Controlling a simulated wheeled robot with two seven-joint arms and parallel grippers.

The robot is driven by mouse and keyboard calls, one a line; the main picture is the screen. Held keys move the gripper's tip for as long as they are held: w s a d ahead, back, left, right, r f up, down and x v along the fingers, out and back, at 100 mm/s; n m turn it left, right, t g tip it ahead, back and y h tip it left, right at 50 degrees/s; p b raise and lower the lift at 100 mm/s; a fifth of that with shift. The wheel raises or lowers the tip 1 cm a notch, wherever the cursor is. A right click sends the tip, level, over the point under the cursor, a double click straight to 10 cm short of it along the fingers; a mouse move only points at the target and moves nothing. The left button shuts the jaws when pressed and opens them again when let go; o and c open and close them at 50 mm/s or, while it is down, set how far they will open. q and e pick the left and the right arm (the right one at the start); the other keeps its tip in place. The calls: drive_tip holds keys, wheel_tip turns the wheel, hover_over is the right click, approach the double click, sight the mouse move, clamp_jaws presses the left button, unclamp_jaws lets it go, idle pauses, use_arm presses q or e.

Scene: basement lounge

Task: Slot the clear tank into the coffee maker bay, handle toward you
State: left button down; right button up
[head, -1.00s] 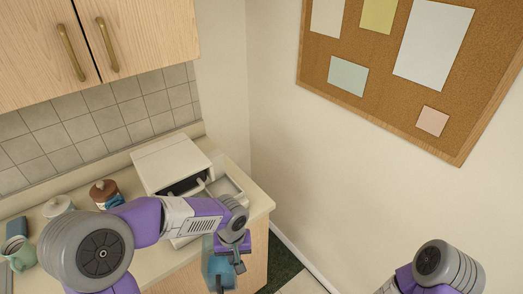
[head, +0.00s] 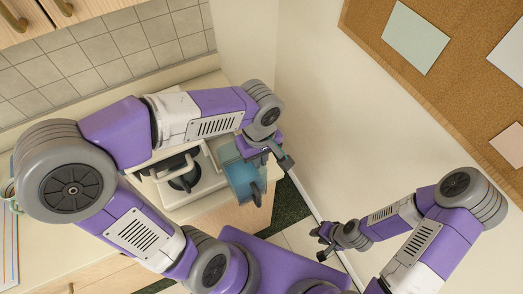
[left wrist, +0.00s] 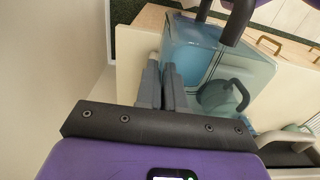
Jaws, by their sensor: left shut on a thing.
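The clear blue-tinted tank (head: 238,178) hangs from my left gripper (head: 270,158), beside the coffee maker at the counter's right end. In the left wrist view the tank (left wrist: 190,45) is right of and beyond the grey fingers (left wrist: 162,90), which are shut on it. A dark handle shows on its near side in the head view. The white coffee maker (head: 205,185) stands on the counter, partly hidden by my left arm; a round dark-handled pot (head: 184,178) shows at it. I cannot see the bay clearly. My right gripper (head: 320,244) is empty and appears open, low at right.
The counter (head: 110,98) runs along the tiled wall. The plain wall (head: 315,110) and cork board (head: 450,115) are close on the right. A dark green floor strip (head: 290,205) lies beside the cabinet.

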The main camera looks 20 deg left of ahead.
use_arm(q)
drive_tip(key=shift+s, duration=0.1)
drive_tip(key=w+a+f+p, duration=0.1)
drive_tip(key=w+a+f, duration=0.1)
drive_tip(key=w+a, duration=0.8)
drive_tip(key=shift+w+a+p, duration=0.35)
drive_tip(key=shift+a+p, duration=0.05)
drive_tip(key=shift+a, duration=0.65)
drive_tip(key=shift+f+b, duration=0.3)
idle(0.7)
drive_tip(key=shift+f+b, duration=1.1)
drive_tip(key=shift+f, duration=0.5)
